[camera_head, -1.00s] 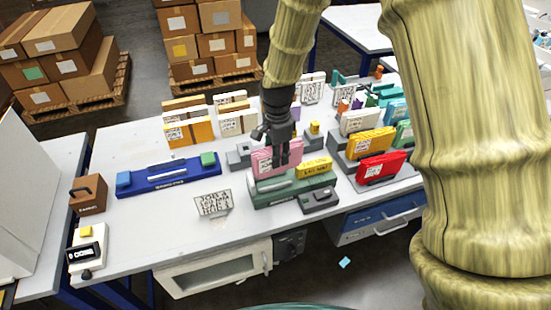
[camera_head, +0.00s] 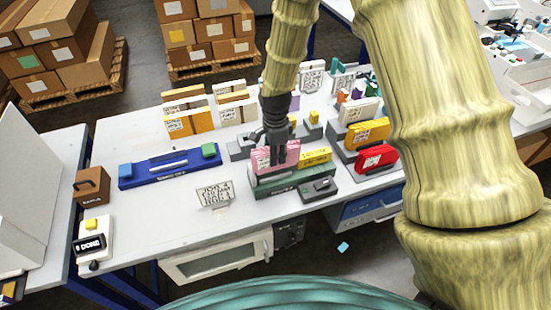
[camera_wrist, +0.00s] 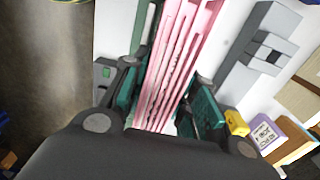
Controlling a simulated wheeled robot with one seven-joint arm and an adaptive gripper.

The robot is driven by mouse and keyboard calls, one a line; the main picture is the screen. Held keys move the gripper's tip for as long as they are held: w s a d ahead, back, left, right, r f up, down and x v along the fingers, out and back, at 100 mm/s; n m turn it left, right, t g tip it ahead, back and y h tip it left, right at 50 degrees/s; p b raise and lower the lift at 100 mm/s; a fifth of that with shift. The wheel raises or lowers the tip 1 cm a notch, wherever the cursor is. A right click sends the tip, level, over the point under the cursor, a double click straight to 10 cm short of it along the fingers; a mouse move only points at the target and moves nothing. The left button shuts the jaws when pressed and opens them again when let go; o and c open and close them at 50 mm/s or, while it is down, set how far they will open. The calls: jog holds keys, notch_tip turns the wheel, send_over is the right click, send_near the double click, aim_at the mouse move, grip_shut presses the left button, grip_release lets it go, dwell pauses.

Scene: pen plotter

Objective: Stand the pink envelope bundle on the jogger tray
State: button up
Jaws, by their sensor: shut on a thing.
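The pink envelope bundle (camera_head: 286,154) stands upright at the green jogger tray (camera_head: 282,182), toward the tray's left part. My gripper (camera_head: 277,160) reaches down from above and is shut on the pink bundle. In the wrist view the bundle (camera_wrist: 178,60) shows as several pink layers between the two finger pads (camera_wrist: 165,105). I cannot tell whether its lower edge touches the tray floor. A yellow block with dark lettering (camera_head: 315,157) stands on the tray just right of the bundle.
A grey control box (camera_head: 319,188) sits at the tray's front right. A red bundle (camera_head: 377,159) and a yellow-orange bundle (camera_head: 368,132) stand to the right. A blue fixture (camera_head: 170,167) and a lettered card (camera_head: 214,194) are to the left. Bare table lies between them.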

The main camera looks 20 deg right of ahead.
notch_tip(320, 180, down, 3)
jog(key=shift+r+p, duration=0.15)
jog(key=shift+p, duration=0.25)
jog(key=shift+f, duration=0.2)
jog(key=shift+f, duration=0.3)
jog(key=o, duration=1.1)
jog(key=shift+s, duration=0.1)
jog(key=shift+f, duration=0.1)
jog(key=shift+r+b, duration=2.15)
jog(key=shift+r, duration=4.25)
